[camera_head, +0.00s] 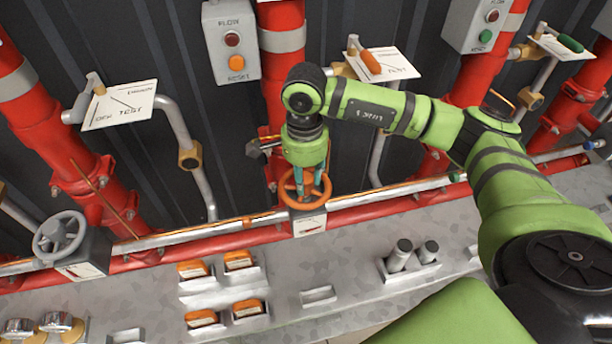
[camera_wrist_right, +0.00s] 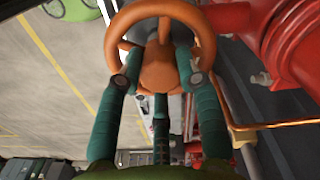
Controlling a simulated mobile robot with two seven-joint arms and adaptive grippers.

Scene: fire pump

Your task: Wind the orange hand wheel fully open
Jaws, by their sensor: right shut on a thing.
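The orange hand wheel (camera_head: 289,204) sits on a small grey valve box (camera_head: 309,224) in front of the silver pipe. My right gripper (camera_head: 308,192) reaches down onto the wheel from above. In the right wrist view its teal fingers (camera_wrist_right: 160,85) are shut around the wheel's orange hub, inside the rim. The wheel's rim (camera_wrist_right: 117,22) shows as a ring around the fingertips there. My left gripper is in neither view.
A grey hand wheel (camera_head: 60,236) stands at the left. A control box (camera_head: 232,42) hangs on the back wall. Several orange-topped blocks (camera_head: 193,269) and two grey cylinders (camera_head: 399,255) sit in holders on the bench (camera_head: 350,315). Red pipes (camera_head: 40,125) rise behind.

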